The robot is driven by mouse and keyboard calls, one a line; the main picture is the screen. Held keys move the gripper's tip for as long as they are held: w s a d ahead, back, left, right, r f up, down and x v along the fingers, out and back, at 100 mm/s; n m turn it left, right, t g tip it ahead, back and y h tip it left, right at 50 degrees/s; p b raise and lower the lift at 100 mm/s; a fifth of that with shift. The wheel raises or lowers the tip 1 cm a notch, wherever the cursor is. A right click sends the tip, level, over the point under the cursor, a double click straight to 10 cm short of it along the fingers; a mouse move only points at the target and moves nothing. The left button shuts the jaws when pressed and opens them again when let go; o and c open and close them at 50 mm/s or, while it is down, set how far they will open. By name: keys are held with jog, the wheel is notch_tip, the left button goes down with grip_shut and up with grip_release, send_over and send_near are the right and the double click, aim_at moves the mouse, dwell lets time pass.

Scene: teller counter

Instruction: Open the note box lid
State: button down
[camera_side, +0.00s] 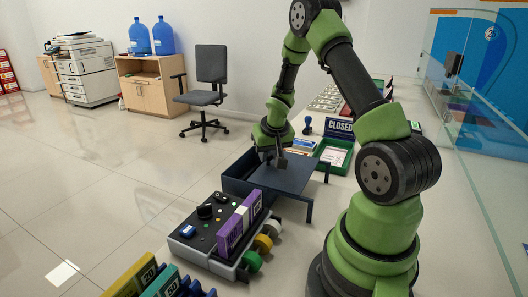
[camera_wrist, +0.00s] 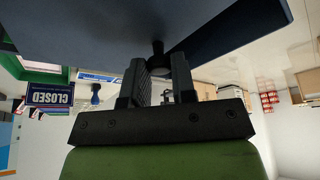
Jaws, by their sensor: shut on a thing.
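The note box (camera_side: 234,187) is dark blue and stands mid-counter in the side view. Its flat lid (camera_side: 292,178) lies about level toward the right, and a dark gap shows at the left. I cannot tell how far the lid is clear of the box walls. My gripper (camera_side: 273,160) is over the lid, pointing down. In the wrist view, the lid (camera_wrist: 90,28) fills the top, and a dark round knob (camera_wrist: 158,48) sticks out between the fingertips of my gripper (camera_wrist: 156,72). The gripper is shut on this knob; the exact contact is partly hidden.
A device with buttons (camera_side: 190,232), purple note bundles (camera_side: 238,226) and coloured rolls (camera_side: 262,243) stand in front. A green tray (camera_side: 349,153) and a CLOSED sign (camera_side: 339,128) stand behind the box. More note bundles (camera_side: 150,279) are at the front left. A glass screen (camera_side: 480,90) is at right.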

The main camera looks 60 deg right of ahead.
aim_at(274, 172)
jog(key=shift+d, duration=0.1)
jog(key=c, duration=1)
grip_release()
jog(key=shift+o, duration=0.2)
jog(key=shift+r, duration=0.15)
jog(key=v, duration=0.9)
jog(key=shift+r, duration=0.35)
jog(key=shift+s, duration=0.1)
